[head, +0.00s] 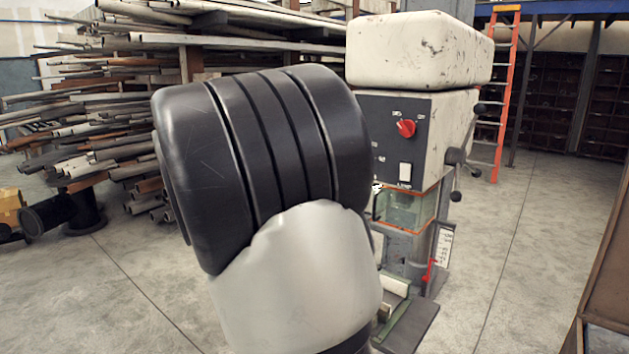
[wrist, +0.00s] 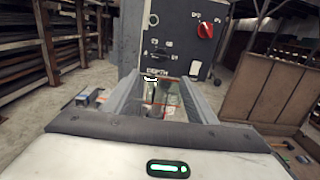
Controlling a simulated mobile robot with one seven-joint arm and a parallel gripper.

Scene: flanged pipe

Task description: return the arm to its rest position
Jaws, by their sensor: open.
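My arm, a black ribbed joint and a white link, fills the middle of the head view. My gripper cannot be made out there. In the wrist view my gripper (wrist: 159,80) is open, its two grey fingers apart at left and right. Nothing is held between them. The drill press (head: 415,120) stands behind my arm in the head view, and its dark front panel (wrist: 180,35) is straight ahead of the fingers in the wrist view. Its clear guard shows between the fingers. I cannot tell the gap between fingers and machine. A black flanged pipe (head: 68,212) lies on the floor at left.
A rack of long pipes (head: 110,110) stands behind on the left. An orange ladder (head: 497,95) stands at the back right. A brown panel (head: 607,270) rises at the right edge. The concrete floor between press and panel is clear.

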